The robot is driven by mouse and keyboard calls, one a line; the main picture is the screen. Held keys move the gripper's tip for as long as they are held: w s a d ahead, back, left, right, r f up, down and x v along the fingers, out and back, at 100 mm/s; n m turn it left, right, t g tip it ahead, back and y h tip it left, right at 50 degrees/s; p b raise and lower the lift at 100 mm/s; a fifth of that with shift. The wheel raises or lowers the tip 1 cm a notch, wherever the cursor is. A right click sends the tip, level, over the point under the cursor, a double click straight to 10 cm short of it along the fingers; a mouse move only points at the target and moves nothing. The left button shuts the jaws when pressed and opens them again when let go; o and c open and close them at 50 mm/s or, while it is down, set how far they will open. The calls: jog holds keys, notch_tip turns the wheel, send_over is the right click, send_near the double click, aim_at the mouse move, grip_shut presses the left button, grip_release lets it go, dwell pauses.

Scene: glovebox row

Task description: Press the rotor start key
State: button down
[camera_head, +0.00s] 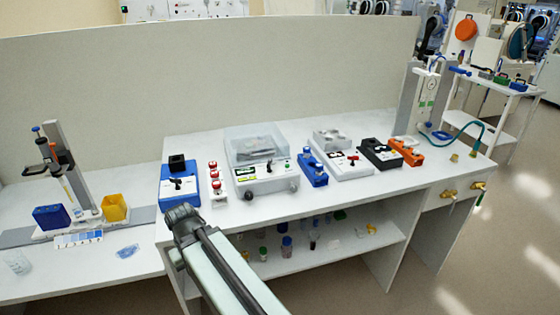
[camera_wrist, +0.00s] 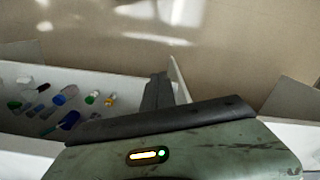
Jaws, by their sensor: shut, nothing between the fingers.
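A white centrifuge-like device (camera_head: 262,178) with a clear lid stands on the bench in the head view. Its front panel carries a small green display (camera_head: 246,177) and a small green key (camera_head: 287,168) at the right. I cannot read any label, so I cannot tell for certain which key starts the rotor. My gripper (camera_head: 180,213) is shut and empty, at the bench's front edge, left of and in front of this device and apart from it. In the wrist view, dark gripper parts (camera_wrist: 157,92) point over the shelf's side; no key shows there.
A blue device (camera_head: 179,186) and a strip with red buttons (camera_head: 215,183) stand left of the centrifuge. A blue block (camera_head: 312,170), a white device (camera_head: 342,166), a black one (camera_head: 380,154) and an orange one (camera_head: 406,151) stand right. Small bottles sit on the shelf (camera_head: 330,254) below.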

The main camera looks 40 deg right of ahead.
jog(key=shift+a+r, duration=0.15)
jog(key=shift+r, duration=0.05)
